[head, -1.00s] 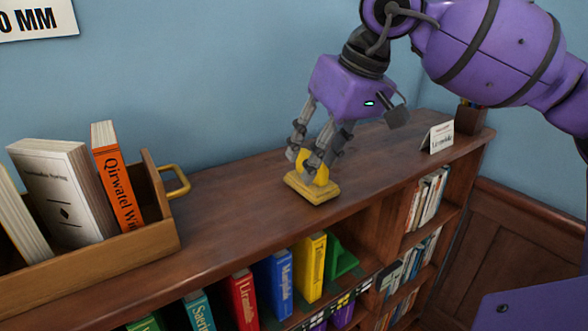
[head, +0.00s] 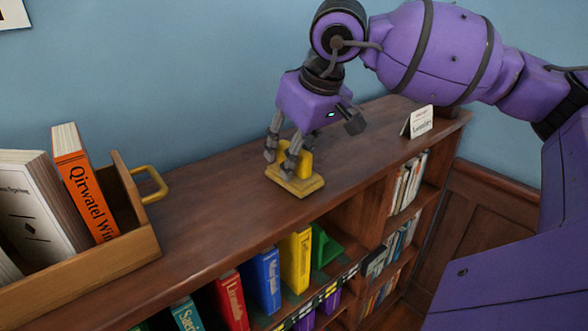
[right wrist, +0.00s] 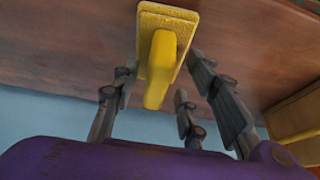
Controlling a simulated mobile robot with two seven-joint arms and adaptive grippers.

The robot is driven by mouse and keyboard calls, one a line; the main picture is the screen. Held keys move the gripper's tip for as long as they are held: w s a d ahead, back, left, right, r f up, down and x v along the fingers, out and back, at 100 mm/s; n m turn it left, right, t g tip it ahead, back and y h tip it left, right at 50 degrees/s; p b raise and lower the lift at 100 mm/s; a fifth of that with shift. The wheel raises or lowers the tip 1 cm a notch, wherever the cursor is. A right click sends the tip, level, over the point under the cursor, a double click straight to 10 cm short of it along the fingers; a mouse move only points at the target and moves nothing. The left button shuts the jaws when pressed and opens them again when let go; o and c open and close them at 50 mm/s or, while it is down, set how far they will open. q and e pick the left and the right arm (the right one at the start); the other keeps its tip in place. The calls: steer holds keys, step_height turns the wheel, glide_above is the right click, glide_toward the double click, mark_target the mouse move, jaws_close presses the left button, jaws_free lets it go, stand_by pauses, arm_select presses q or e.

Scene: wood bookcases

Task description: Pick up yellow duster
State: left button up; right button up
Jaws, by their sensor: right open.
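The yellow duster (head: 300,187) lies on top of the wood bookcase, its flat base down and its upright handle on top. My right gripper (head: 281,163) is open above it, pointing down, with its fingers beside the handle. In the right wrist view the duster (right wrist: 180,35) shows its base and handle (right wrist: 158,68) between the spread fingers (right wrist: 165,65), with gaps on both sides. The fingers do not appear closed on it. My left gripper is in neither view.
A wooden crate (head: 140,240) of books with a brass handle (head: 153,184) stands left on the bookcase top. A small sign (head: 418,121) stands at the right. Coloured books (head: 265,280) fill the shelves below. The top between crate and duster is clear.

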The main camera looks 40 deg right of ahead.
jaws_close()
steer(key=shift+r, duration=0.15)
steer(key=shift+r, duration=0.2)
step_height(320, 180, up, 2)
steer(key=shift+r, duration=0.1)
steer(key=s+a+r, duration=0.6)
steer(key=s+r, duration=0.4)
steer(key=s, duration=0.2)
steer(key=shift+s, duration=0.35)
steer(key=shift+r, duration=0.1)
